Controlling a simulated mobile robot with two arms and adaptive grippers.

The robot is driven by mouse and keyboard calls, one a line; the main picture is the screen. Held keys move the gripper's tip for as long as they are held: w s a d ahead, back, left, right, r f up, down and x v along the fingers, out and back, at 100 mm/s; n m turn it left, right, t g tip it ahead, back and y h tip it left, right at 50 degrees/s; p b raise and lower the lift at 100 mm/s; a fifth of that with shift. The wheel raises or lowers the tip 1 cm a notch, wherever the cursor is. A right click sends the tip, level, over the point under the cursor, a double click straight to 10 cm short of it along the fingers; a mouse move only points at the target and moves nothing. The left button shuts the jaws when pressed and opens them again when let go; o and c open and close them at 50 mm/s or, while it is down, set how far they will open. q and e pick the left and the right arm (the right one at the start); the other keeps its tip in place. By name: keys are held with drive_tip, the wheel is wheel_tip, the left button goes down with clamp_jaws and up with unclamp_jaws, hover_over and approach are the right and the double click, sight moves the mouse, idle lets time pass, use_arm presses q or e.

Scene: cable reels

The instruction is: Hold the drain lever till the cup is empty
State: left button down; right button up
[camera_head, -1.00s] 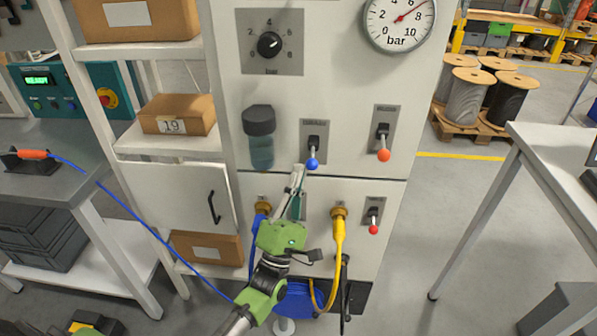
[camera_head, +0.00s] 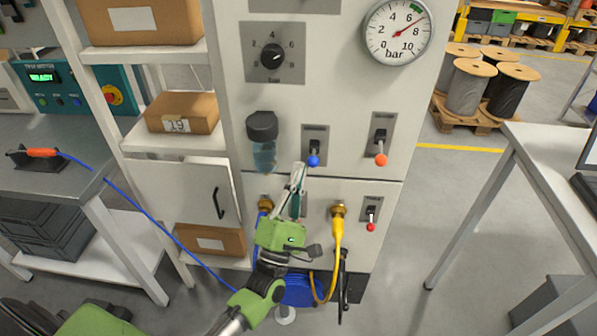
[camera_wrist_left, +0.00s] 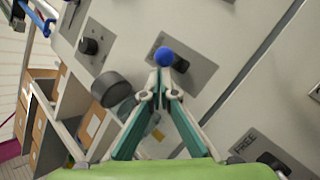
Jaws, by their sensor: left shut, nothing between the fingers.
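The drain lever with a blue ball knob (camera_head: 313,160) sits on a grey plate on the cabinet front; its knob also shows in the left wrist view (camera_wrist_left: 164,56). The cup (camera_head: 264,155), clear with a dark cap, hangs to the left of the lever and looks bluish inside; its liquid level is hard to read. In the left wrist view the dark cap (camera_wrist_left: 112,90) shows beside my fingers. My left gripper (camera_head: 299,168) is shut and empty, its tips right at the knob, just below and left of it in the head view. Contact cannot be told. My right gripper is not seen.
An orange-knobbed lever (camera_head: 380,160) and a red-knobbed lever (camera_head: 371,227) are to the right. A yellow hose (camera_head: 337,240) hangs below. A pressure gauge (camera_head: 398,32) and a dial (camera_head: 271,56) sit above.

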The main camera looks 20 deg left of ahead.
use_arm(q)
drive_tip(key=shift+s+d+r, duration=0.1)
drive_tip(key=shift+s+r, duration=0.1)
drive_tip(key=shift+r, duration=0.65)
idle(1.1)
idle(1.5)
